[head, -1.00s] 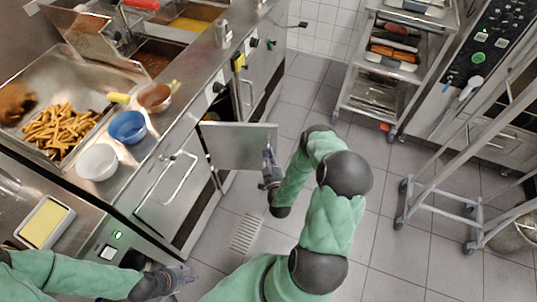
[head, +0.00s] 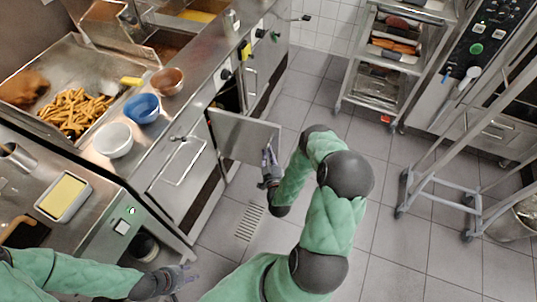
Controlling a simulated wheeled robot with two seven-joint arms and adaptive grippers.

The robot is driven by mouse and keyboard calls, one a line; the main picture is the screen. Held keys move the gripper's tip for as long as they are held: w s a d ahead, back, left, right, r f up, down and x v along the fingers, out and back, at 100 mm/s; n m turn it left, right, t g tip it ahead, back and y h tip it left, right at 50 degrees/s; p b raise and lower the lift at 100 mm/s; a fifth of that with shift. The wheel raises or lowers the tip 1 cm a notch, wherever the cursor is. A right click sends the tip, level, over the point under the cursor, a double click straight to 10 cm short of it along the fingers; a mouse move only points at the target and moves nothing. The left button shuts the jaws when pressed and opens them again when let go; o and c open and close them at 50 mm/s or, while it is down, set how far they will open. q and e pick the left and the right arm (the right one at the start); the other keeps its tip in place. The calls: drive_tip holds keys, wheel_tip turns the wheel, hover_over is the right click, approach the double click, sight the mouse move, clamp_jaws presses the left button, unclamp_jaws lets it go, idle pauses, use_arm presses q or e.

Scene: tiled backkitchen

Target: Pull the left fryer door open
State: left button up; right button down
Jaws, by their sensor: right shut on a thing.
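The left fryer door (head: 243,138) is a flat steel panel standing well open from the fryer front, with part of the dark cabinet inside (head: 229,97) showing behind it. My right gripper (head: 269,165) is at the door's free outer edge and is shut on the door; the exact contact is partly hidden by the gripper itself. My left gripper (head: 184,278) is at the lower left, by the near end of the counter. Its fingers look apart and it holds nothing.
The steel counter holds fries (head: 80,110), a white bowl (head: 113,139), a blue bowl (head: 142,108) and a tray (head: 63,197). A closed front with a bar handle (head: 183,163) is nearer me. A wheeled rack (head: 400,50) stands right; the tiled floor (head: 400,255) between is free.

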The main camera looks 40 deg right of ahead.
drive_tip(key=c, duration=1.1)
unclamp_jaws()
drive_tip(key=shift+s, duration=0.15)
drive_tip(key=v, duration=1.2)
drive_tip(key=w+a+f+n+g+y+p, duration=0.1)
drive_tip(key=w+a+f+g+y, duration=0.2)
drive_tip(key=a+y, duration=0.25)
drive_tip(key=w+a+f+n+g+y+p, duration=0.1)
drive_tip(key=w+a+f+g+y, duration=0.25)
drive_tip(key=a, duration=0.25)
drive_tip(key=s+a+r+n+g+y+p, duration=0.1)
drive_tip(key=s+a+r+g+y, duration=0.3)
drive_tip(key=s+a+g, duration=0.4)
drive_tip(key=s+a+p, duration=0.1)
drive_tip(key=s+a, duration=0.4)
drive_tip(key=shift+r+n+g, duration=0.2)
drive_tip(key=shift+n+g, duration=0.1)
drive_tip(key=shift+g, duration=0.05)
